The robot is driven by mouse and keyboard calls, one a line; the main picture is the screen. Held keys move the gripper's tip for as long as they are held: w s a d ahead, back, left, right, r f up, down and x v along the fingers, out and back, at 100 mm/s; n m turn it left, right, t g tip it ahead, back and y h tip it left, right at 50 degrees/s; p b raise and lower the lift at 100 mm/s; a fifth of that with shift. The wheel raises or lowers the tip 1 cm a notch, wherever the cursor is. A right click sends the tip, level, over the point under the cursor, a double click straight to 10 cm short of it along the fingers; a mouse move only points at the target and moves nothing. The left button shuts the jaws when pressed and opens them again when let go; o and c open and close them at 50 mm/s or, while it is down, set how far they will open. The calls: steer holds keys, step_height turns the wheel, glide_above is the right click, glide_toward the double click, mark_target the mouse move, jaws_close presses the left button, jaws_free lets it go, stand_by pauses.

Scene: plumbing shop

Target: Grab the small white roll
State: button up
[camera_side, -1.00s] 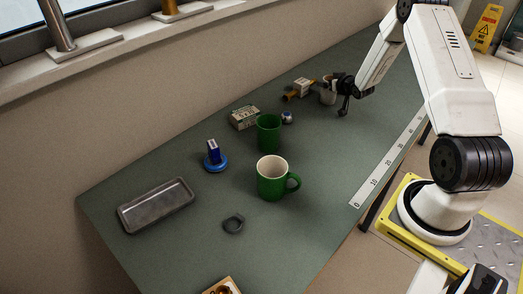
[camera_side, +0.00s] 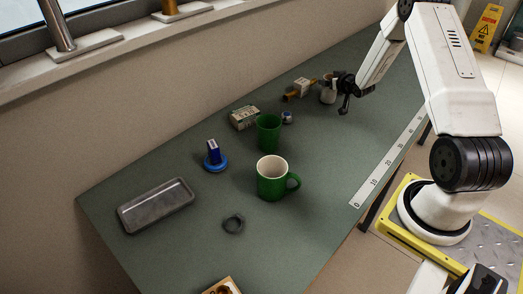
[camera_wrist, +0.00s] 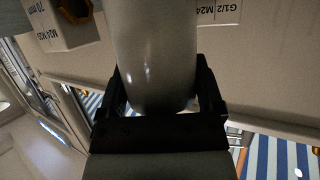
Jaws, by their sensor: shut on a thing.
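A small white roll with a dark bluish middle (camera_side: 287,117) stands on the green bench, right behind the dark green cup (camera_side: 268,132). My gripper (camera_side: 343,88) is farther back and to the right, apart from that roll. In the wrist view my gripper (camera_wrist: 158,92) is shut on a smooth, pale, rounded thing (camera_wrist: 155,50), with a dark jaw on each side. In the side view this pale thing (camera_side: 328,93) shows beside the jaws and is partly hidden by them. I cannot tell whether it touches the bench.
A small carton (camera_side: 301,86) and a brass-coloured piece (camera_side: 290,97) lie left of my gripper. A printed box (camera_side: 244,118), green mug (camera_side: 272,180), blue item (camera_side: 214,155), grey tray (camera_side: 156,205) and grey ring (camera_side: 233,223) are nearer. The bench's right side is clear beside the ruler (camera_side: 388,160).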

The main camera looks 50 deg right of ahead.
steer(key=shift+r, duration=0.75)
steer(key=s+a+r, duration=0.8)
steer(key=s+r, duration=0.3)
steer(key=shift+s, duration=0.25)
stand_by(0.7)
